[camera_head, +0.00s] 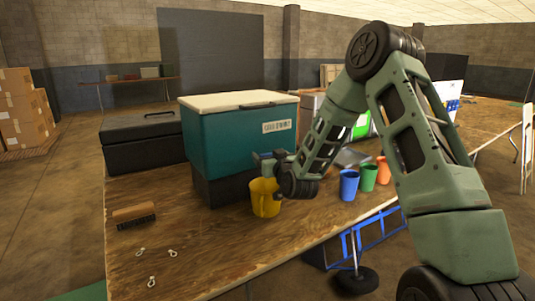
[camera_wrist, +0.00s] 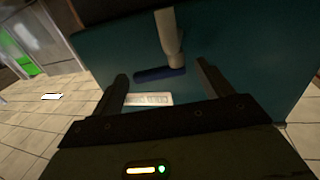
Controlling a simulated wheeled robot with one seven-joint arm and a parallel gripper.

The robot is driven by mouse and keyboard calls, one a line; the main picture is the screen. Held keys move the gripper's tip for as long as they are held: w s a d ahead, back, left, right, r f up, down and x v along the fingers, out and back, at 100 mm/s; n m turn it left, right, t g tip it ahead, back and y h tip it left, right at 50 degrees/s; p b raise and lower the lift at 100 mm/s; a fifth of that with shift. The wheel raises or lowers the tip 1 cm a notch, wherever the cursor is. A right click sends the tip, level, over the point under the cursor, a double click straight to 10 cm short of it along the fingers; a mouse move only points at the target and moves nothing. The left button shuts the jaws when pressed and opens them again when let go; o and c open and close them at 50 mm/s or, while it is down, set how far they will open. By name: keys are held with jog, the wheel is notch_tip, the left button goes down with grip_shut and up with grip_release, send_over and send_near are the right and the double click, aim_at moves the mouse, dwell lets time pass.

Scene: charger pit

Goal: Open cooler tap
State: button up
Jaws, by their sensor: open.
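The teal cooler (camera_head: 225,135) with a cream lid stands on the wooden table, on a dark base. Its front fills much of the wrist view (camera_wrist: 110,55). There the tap shows a pale stem (camera_wrist: 169,35) and a blue lever (camera_wrist: 160,75). My gripper (camera_wrist: 163,82) is open, and the lever appears between its two dark fingers in the picture. I see no contact, and the depth between them is hard to tell. In the head view my gripper (camera_head: 268,160) is at the cooler's front, and the tap is hidden by my arm.
A yellow cup (camera_head: 264,202) stands just below my gripper. Blue (camera_head: 349,186), green (camera_head: 368,178) and orange cups stand to the right. A brush (camera_head: 134,215) and small metal pieces lie at the left front. A black case (camera_head: 143,140) is beside the cooler.

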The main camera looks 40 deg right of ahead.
jog(key=c, duration=1)
jog(key=shift+a+m+h, duration=0.15)
jog(key=shift+m+h, duration=0.15)
jog(key=shift+h, duration=0.1)
jog(key=m+h+b, duration=0.1)
jog(key=g+h, duration=0.1)
jog(key=shift+s+a+f+m+h+b, duration=0.1)
jog(key=shift+a+m+h+b, duration=0.2)
jog(key=shift+m+b, duration=0.1)
jog(key=m+g+h, duration=0.1)
jog(key=h, duration=0.1)
jog(key=m+g+h, duration=0.2)
jog(key=shift+s+a+b, duration=0.1)
jog(key=shift+a+b, duration=0.25)
jog(key=shift+a+m+g+h+p, duration=0.3)
jog(key=shift+m+g+h, duration=0.7)
jog(key=shift+m+g, duration=0.55)
jog(key=shift+a+m+g+h+p, duration=0.15)
jog(key=shift+m+g+h+p, duration=0.25)
jog(key=shift+m+g+h, duration=1.15)
jog(key=shift+a+m+g+h+p, duration=0.35)
jog(key=shift+m+g, duration=0.55)
jog(key=shift+g, duration=1.3)
jog(key=shift+d+g, duration=0.1)
jog(key=shift+g, duration=0.2)
